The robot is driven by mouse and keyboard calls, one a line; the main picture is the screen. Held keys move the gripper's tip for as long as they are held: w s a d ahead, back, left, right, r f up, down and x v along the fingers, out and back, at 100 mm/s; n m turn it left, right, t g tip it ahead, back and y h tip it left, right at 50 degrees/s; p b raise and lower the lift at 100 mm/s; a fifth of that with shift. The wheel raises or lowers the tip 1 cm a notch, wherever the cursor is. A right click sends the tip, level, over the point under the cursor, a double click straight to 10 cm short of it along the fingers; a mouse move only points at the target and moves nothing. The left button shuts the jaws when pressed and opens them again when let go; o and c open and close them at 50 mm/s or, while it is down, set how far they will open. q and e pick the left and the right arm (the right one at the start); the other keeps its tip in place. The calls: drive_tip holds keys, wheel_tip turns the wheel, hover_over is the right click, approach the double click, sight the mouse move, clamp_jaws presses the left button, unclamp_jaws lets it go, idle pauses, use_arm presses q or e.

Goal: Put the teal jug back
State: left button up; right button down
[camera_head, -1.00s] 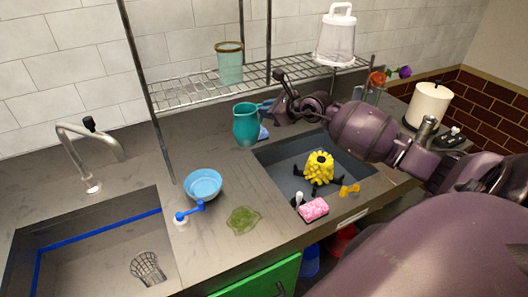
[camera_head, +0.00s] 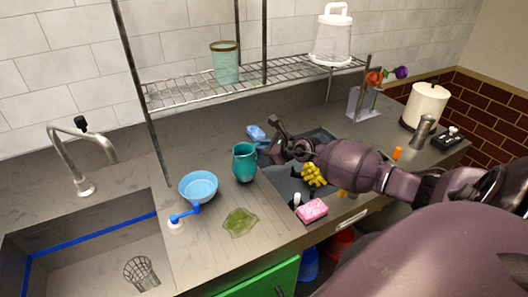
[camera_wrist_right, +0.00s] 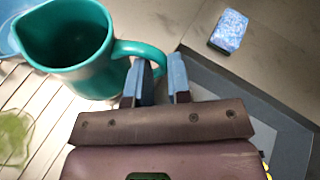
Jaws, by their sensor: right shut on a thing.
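The teal jug (camera_head: 244,165) is upright at the left edge of the small sink, just right of the light blue bowl (camera_head: 199,187). In the right wrist view the jug (camera_wrist_right: 72,62) fills the upper left, with its mouth open and its handle toward my gripper. My right gripper (camera_head: 265,149) is shut on the jug's handle, its blue fingers (camera_wrist_right: 160,75) on either side of it. I cannot tell whether the jug's base touches the counter. My left gripper is not in view.
A blue sponge (camera_head: 256,133) lies behind the jug. The small sink (camera_head: 284,186) holds a yellow object (camera_head: 314,174); a pink sponge (camera_head: 312,209) is at its front. A green leaf-like cloth (camera_head: 240,222) lies in front. A wire shelf (camera_head: 190,92) holds a green glass (camera_head: 225,64).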

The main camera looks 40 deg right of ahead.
drive_tip(key=shift+f, duration=0.4)
drive_tip(key=c, duration=1.1)
unclamp_jaws()
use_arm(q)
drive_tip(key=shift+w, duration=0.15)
use_arm(e)
drive_tip(key=shift+o, duration=0.2)
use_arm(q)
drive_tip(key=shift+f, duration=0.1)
use_arm(e)
drive_tip(key=shift+r, duration=0.1)
